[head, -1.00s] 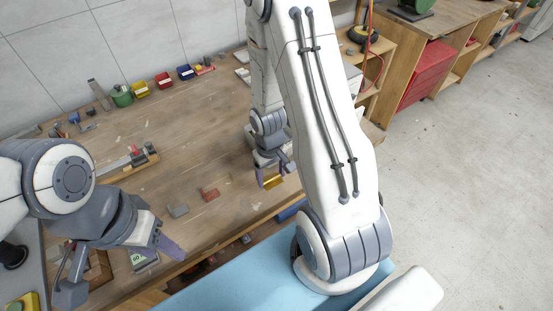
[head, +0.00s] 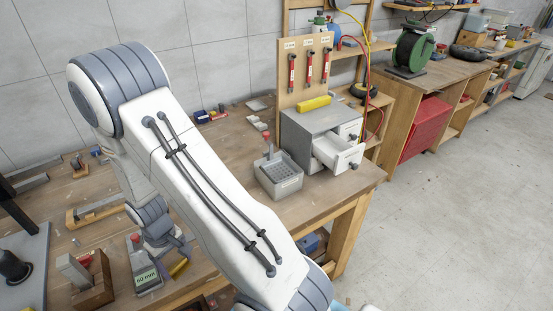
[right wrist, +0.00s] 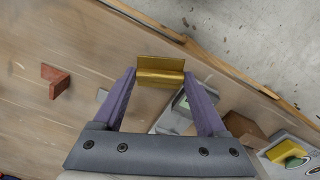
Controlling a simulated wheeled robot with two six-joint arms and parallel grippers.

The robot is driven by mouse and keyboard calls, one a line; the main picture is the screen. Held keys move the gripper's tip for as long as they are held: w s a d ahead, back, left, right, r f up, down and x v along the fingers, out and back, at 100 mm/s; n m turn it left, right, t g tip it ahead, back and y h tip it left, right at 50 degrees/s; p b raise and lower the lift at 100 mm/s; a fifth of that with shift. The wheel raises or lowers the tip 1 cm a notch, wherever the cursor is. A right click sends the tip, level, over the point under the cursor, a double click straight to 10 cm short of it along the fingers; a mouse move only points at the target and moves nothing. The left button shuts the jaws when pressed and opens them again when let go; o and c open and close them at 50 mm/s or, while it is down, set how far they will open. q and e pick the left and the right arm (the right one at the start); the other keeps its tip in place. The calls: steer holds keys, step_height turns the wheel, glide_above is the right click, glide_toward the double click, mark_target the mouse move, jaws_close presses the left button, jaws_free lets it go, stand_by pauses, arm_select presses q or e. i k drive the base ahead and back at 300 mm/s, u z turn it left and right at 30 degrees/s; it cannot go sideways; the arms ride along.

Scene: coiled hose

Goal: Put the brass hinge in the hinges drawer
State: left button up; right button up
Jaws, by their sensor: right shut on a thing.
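The brass hinge (head: 180,268) is a small gold-coloured folded piece in the head view. It also shows in the right wrist view (right wrist: 160,72), between the purple fingertips. My right gripper (right wrist: 161,80) is shut on it and holds it over the wooden table near its front edge. In the head view my right gripper (head: 178,256) is partly hidden behind my own arm. A grey cabinet (head: 302,140) with white drawers stands at the table's right end. One lower drawer (head: 345,160) is pulled open; drawer labels are too small to read. My left gripper is out of view.
A grey bin (head: 280,183) stands on the table in front of the cabinet. A yellow block (head: 314,103) lies on the cabinet. A box marked 60 mm (head: 146,278) stands left of my right gripper. A red angled piece (right wrist: 55,80) lies on the table.

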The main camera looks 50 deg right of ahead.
mark_target(334, 157)
steer(key=u, duration=2)
steer(key=k, duration=2.15)
steer(key=z, duration=1.3)
